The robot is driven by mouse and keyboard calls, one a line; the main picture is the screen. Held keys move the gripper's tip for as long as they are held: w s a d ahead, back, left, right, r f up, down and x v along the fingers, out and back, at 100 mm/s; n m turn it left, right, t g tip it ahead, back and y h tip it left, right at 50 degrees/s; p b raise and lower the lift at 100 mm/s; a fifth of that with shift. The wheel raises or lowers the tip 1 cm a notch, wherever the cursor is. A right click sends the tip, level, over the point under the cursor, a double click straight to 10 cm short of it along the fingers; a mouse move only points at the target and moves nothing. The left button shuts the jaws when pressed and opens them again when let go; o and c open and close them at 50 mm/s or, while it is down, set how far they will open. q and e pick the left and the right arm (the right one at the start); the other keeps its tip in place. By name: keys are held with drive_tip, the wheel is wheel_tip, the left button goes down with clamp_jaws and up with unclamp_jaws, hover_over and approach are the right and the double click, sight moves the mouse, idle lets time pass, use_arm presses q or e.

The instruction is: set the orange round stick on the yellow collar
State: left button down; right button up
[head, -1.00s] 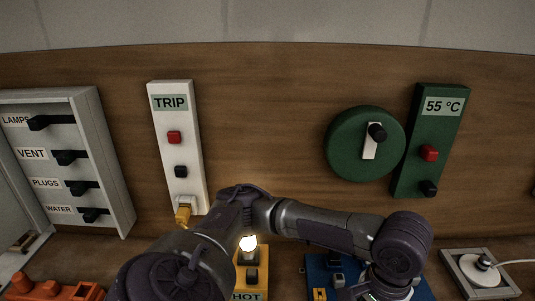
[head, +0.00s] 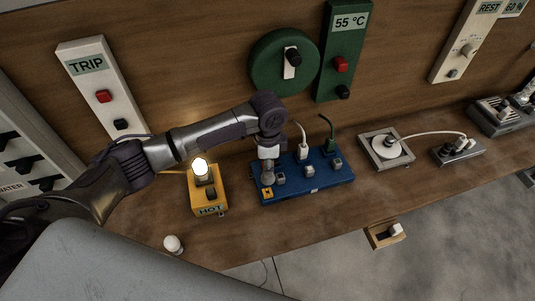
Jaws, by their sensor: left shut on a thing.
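My left gripper (head: 268,172) points down over the left end of a blue strip (head: 327,185) on the wooden counter. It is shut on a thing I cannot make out. I cannot pick out the orange round stick. My right gripper is out of view.
A yellow box (head: 209,210) marked HOT carries a lit bulb (head: 200,166) left of the strip. A loose white bulb (head: 173,244) lies in front. White and green plugs stand in the strip's back. A grey framed plate (head: 387,150) lies to the right.

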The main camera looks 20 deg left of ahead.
sight(267, 180)
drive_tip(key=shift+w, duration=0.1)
use_arm(q)
drive_tip(key=shift+w, duration=0.1)
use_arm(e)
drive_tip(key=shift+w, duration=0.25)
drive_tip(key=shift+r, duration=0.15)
use_arm(q)
drive_tip(key=shift+r+p, duration=0.1)
drive_tip(key=shift+p, duration=0.5)
wheel_tip(267, 180, down, 6)
drive_tip(key=b, duration=0.2)
drive_tip(key=shift+r+b, duration=0.25)
drive_tip(key=shift+b, duration=0.15)
drive_tip(key=shift+a+f+b, duration=0.1)
drive_tip(key=shift+f+b, duration=0.25)
drive_tip(key=shift+f, duration=0.55)
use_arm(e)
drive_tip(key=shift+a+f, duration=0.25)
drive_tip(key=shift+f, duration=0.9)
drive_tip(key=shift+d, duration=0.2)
use_arm(q)
drive_tip(key=shift+p, duration=0.4)
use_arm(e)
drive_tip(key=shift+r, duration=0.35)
use_arm(q)
drive_tip(key=shift+f+b, duration=0.3)
drive_tip(key=shift+f, duration=0.2)
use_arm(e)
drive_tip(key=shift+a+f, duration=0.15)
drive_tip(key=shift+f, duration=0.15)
